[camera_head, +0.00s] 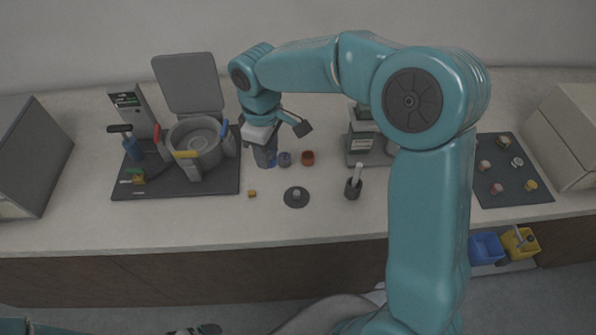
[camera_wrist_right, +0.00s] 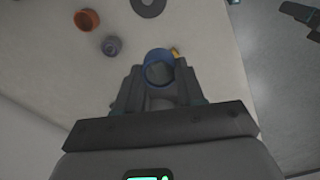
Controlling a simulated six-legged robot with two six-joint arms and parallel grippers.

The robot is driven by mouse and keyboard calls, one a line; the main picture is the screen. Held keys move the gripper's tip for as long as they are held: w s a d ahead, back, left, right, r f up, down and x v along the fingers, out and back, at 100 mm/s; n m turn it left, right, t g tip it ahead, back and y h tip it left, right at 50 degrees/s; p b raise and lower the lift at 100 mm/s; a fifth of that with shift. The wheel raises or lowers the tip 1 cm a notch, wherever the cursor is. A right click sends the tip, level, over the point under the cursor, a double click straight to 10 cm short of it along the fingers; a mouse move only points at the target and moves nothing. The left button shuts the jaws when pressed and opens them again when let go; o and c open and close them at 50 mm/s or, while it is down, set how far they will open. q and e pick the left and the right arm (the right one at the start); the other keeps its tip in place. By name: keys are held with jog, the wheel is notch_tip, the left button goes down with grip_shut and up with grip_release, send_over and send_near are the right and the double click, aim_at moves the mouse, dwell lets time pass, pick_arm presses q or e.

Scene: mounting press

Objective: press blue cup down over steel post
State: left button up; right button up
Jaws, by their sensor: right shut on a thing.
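My right gripper (camera_head: 266,160) is shut on the blue cup (camera_head: 273,162), left of the middle of the bench. In the right wrist view the blue cup (camera_wrist_right: 159,68) sits between the fingertips with its round rim towards the camera. The steel post (camera_head: 296,193) is a short stub on a dark round base (camera_head: 289,203), in front and to the right of the held cup. The cup and post are apart. In the right wrist view part of the dark base (camera_wrist_right: 148,6) shows at the top edge. My left gripper does not show clearly.
A purple-grey cup (camera_head: 285,159) and an orange cup (camera_head: 307,158) stand close right of my right gripper. A small yellow block (camera_head: 252,194) lies left of the post. A dark holder (camera_head: 353,190) stands to the right. A pot-like press (camera_head: 195,140) stands left.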

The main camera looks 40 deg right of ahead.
jog(key=s+d+f+n+b, duration=0.4)
jog(key=n, duration=0.7)
jog(key=n+b, duration=0.2)
jog(key=b, duration=0.3)
send_over(296, 194)
notch_tip(296, 194, down, 5)
jog(key=shift+w+f, duration=0.1)
jog(key=shift+f, duration=0.1)
jog(key=shift+f+b, duration=0.55)
jog(key=shift+f, duration=0.1)
jog(key=shift+f, duration=0.1)
jog(key=shift+f+b, duration=0.7)
jog(key=shift+f, duration=0.45)
jog(key=o, duration=1.6)
